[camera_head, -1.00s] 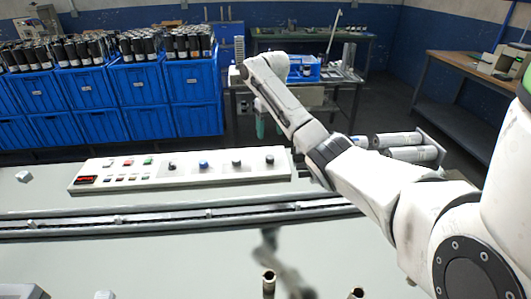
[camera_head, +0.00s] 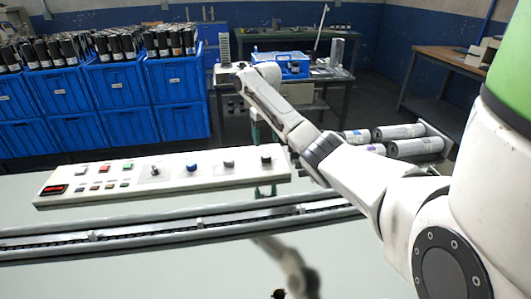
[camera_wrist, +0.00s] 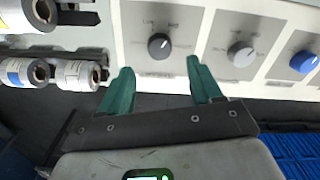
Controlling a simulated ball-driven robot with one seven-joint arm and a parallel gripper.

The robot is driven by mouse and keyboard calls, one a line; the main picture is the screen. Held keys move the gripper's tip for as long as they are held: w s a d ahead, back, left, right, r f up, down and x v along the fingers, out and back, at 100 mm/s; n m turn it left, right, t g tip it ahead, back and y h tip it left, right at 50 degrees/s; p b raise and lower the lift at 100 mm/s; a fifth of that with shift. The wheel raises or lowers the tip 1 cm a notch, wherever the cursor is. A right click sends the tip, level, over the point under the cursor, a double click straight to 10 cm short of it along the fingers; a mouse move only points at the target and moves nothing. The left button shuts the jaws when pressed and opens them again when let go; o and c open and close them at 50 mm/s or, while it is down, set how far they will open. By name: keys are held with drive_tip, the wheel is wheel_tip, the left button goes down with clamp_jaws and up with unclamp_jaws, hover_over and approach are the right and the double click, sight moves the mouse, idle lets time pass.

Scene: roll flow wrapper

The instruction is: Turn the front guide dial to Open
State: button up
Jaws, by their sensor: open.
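A pale control panel (camera_head: 215,178) carries a row of dials. In the head view these are a black dial (camera_head: 155,171), a blue dial (camera_head: 192,168), a grey dial (camera_head: 229,163) and a right-end black dial (camera_head: 266,160). Labels are too small to read, so I cannot tell which is the front guide dial. In the wrist view a black dial (camera_wrist: 159,46), with a light pointer mark, lies just beyond and between the green fingertips of my gripper (camera_wrist: 158,72). My gripper is open, empty and apart from it. Grey (camera_wrist: 241,54) and blue (camera_wrist: 303,62) dials lie to its right.
A metal rail (camera_head: 180,231) runs along the table in front of the panel. Grey film rolls (camera_head: 408,146) lie right of the panel. Blue crates (camera_head: 130,95) of black rolls stand behind. A red display and small buttons (camera_head: 105,184) fill the panel's left end.

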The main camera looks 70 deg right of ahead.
sight(266, 155)
wheel_tip(266, 155, down, 7)
drive_tip(key=shift+r, duration=0.2)
drive_tip(key=shift+c, duration=0.4)
drive_tip(key=c, duration=1)
drive_tip(key=shift+o, duration=0.2)
